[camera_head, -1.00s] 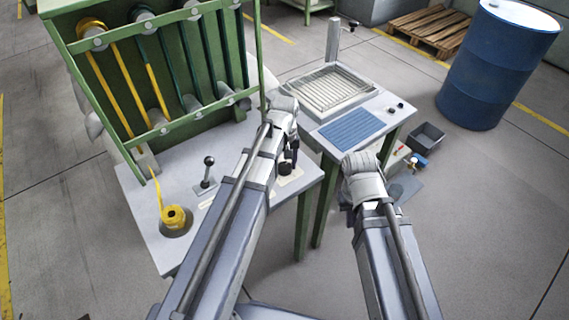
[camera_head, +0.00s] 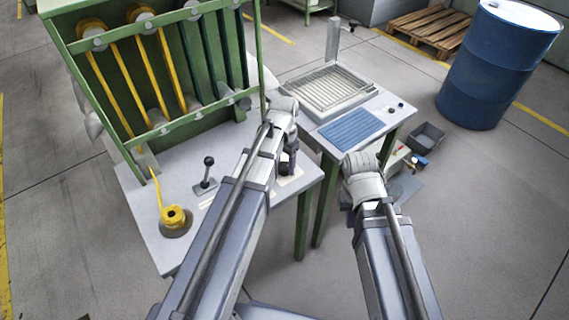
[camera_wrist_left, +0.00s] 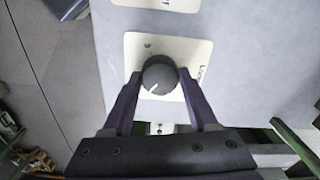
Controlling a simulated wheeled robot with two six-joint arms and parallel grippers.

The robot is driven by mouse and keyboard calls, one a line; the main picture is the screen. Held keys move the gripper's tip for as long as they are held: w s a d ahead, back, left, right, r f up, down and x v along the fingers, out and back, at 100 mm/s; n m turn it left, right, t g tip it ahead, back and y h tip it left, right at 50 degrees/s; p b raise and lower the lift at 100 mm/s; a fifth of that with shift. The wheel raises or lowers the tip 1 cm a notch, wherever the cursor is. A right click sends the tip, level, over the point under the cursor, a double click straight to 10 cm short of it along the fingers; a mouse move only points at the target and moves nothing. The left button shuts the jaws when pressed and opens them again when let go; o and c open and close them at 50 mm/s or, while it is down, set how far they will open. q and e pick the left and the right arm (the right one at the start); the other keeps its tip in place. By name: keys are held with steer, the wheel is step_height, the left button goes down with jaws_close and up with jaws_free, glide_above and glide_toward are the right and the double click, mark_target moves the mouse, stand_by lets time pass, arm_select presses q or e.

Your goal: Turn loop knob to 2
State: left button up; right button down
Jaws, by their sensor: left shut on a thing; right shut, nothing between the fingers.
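The loop knob (camera_wrist_left: 159,72) is dark and round, with a white pointer mark facing down and slightly left in the left wrist view. It sits on a cream plate (camera_wrist_left: 196,50) whose small markings are too blurred to read. My left gripper (camera_head: 288,164) has one finger on each side of the knob and is shut on it; it hides the knob in the head view. My right gripper (camera_head: 352,194) is shut and empty, in front of the second table's near side; its fingers are mostly hidden.
A green rack (camera_head: 70,45) carries yellow and dark green strands on rollers. A black-knobbed lever (camera_head: 207,180) and a yellow spool (camera_head: 174,217) stand on the grey table (camera_head: 150,250). A second table holds a blue ribbed panel (camera_head: 350,130). A blue drum (camera_head: 495,65) stands behind right.

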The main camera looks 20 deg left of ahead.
mark_target(285, 166)
arm_select(q)
steer(key=m, duration=0.7)
stand_by(0.6)
steer(key=o, duration=1.4)
step_height(285, 166, up, 8)
steer(key=p, duration=0.8)
steer(key=shift+f, duration=0.1)
